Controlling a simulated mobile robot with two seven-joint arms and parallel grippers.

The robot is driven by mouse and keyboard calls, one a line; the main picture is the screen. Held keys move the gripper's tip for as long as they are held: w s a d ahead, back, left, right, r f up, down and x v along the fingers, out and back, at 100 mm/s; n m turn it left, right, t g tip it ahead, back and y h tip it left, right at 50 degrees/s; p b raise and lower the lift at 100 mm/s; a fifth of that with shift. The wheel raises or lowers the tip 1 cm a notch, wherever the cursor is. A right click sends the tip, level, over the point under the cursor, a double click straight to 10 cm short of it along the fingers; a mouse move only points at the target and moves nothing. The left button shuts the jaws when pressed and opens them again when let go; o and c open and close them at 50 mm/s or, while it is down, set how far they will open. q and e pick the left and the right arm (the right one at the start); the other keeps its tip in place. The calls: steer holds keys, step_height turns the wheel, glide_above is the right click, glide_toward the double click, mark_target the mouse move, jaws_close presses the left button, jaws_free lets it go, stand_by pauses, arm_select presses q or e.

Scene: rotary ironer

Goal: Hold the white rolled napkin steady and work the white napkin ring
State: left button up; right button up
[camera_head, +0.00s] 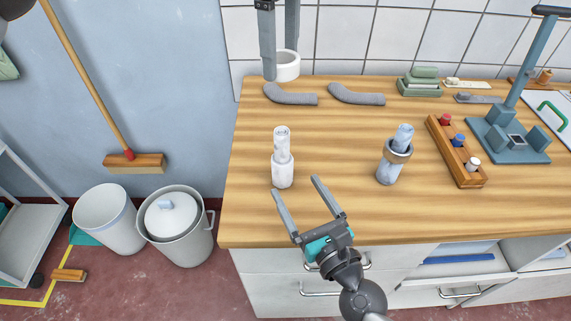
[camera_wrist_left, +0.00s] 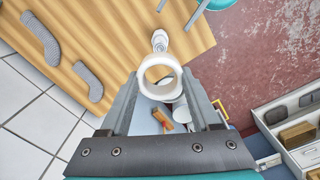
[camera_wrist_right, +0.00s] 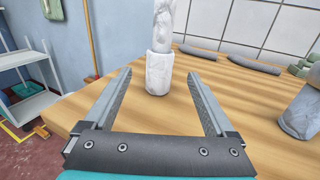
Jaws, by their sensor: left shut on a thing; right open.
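The white rolled napkin (camera_head: 282,167) stands upright on the wooden table, narrower at its top. It also shows in the left wrist view (camera_wrist_left: 160,41) and in the right wrist view (camera_wrist_right: 159,62). My left gripper (camera_head: 277,72) is shut on the white napkin ring (camera_head: 286,66) and holds it in the air above the table's back edge. The ring's open hole faces the camera in the left wrist view (camera_wrist_left: 146,76). My right gripper (camera_head: 296,187) is open and empty, just in front of the napkin. In the right wrist view (camera_wrist_right: 159,84) the napkin appears between and beyond its fingers.
A blue-grey rolled napkin in a grey ring (camera_head: 393,158) stands to the right. Further right are a wooden rack with several coloured pieces (camera_head: 455,152) and a blue press stand (camera_head: 508,140). Two grey curved pads (camera_head: 290,96) (camera_head: 356,96) lie at the back. The table's left edge is near the napkin.

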mark_target(287, 171)
steer(key=x, duration=0.8)
steer(key=shift+w+a, duration=0.1)
steer(key=shift+w, duration=0.2)
jaws_close()
arm_select(q)
step_height(287, 171, down, 7)
steer(key=shift+r, duration=0.15)
stand_by(0.4)
